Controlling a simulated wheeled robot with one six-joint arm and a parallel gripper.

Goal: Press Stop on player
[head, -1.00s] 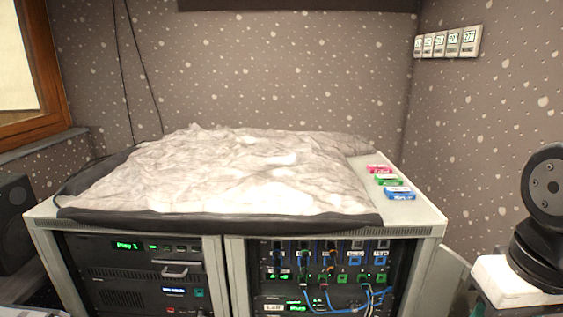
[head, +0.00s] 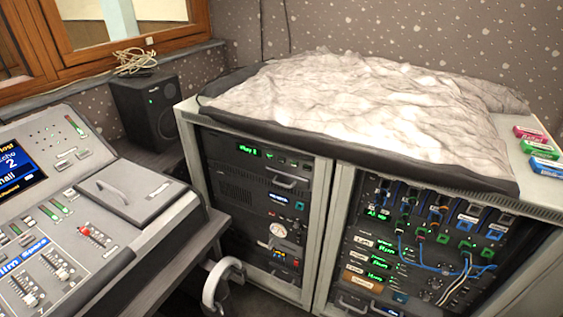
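The player appears to be the top unit (head: 250,151) in the left rack bay, a black panel with a green display that seems to read "Play" and a character. A few small buttons (head: 281,161) sit right of that display; their labels are too small to read, so I cannot tell which is Stop. My gripper is not in view.
The rack cabinet (head: 325,222) has a second bay with patch cables (head: 440,268). A grey crumpled cover (head: 375,100) lies on top. A lighting console (head: 60,235) stands at left, a speaker (head: 147,108) behind it. A white curved object (head: 216,285) stands before the left bay.

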